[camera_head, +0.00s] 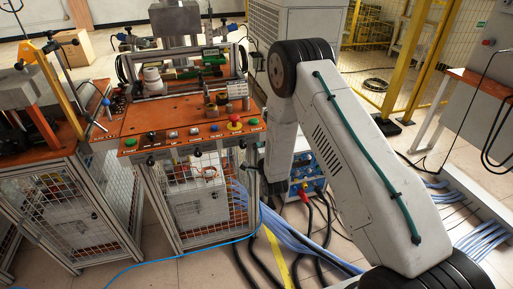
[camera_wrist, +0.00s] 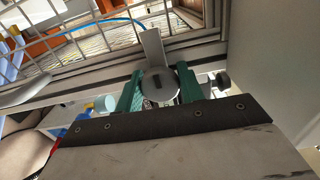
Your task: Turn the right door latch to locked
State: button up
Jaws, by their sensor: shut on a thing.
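In the wrist view, the latch is a round grey disc (camera_wrist: 158,86) with a dark slot. A flat grey tab (camera_wrist: 151,46) points up from it in the picture, across the metal door frame. My gripper (camera_wrist: 160,71) has green fingers on both sides of the disc and is shut on the latch. The fingers' exact contact is partly hidden by the disc. In the head view, the mesh-doored bench (camera_head: 190,215) stands left of my arm. My gripper and the right latch cannot be made out there.
An orange worktop (camera_head: 180,112) with a red button (camera_head: 234,122) is above the doors. A blue-fronted unit (camera_head: 312,172) and several loose cables (camera_head: 290,233) lie close to the bench's right side. A small dark knob (camera_wrist: 222,80) is right of the fingers.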

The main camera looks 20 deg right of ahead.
jog(key=o, duration=0.6)
jog(key=shift+o, duration=0.2)
jog(key=s, duration=0.8)
jog(key=shift+w, duration=0.1)
